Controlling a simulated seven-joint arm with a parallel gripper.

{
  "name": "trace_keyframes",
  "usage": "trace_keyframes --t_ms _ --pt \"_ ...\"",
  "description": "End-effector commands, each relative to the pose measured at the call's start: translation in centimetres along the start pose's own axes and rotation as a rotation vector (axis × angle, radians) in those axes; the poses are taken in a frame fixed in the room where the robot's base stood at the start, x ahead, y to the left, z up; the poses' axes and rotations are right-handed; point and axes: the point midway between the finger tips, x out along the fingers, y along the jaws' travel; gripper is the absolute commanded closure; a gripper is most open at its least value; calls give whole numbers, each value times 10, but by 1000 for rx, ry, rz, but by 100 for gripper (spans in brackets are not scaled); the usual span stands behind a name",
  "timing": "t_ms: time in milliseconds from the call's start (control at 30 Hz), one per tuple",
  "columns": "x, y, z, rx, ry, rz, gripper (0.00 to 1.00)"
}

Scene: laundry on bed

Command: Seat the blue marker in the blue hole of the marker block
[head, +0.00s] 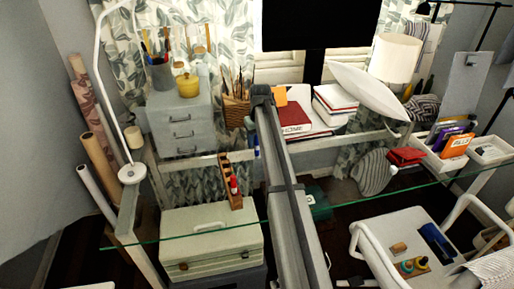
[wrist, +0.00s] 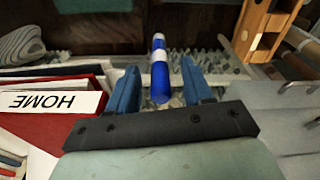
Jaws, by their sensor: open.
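The blue marker (wrist: 160,84) has a white band and lies between the two blue fingers of my gripper (wrist: 160,70) in the wrist view. My gripper is open, with a gap on both sides of the marker. The block also shows at the top right of the wrist view (wrist: 262,30). The blue hole cannot be made out.
A glass shelf edge (head: 190,236) crosses the head view. A pale case (head: 210,228) sits by the block. A drawer unit (head: 180,125) with a yellow pot (head: 188,84) stands behind left. Red and white books (head: 292,118) lie right of my arm.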

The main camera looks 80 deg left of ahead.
Motion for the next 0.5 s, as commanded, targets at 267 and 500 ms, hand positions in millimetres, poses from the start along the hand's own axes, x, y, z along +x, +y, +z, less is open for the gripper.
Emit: trace_keyframes --t_ms 267,500 --pt "29 0 0 0 0 0 50" --pt "29 0 0 0 0 0 54"
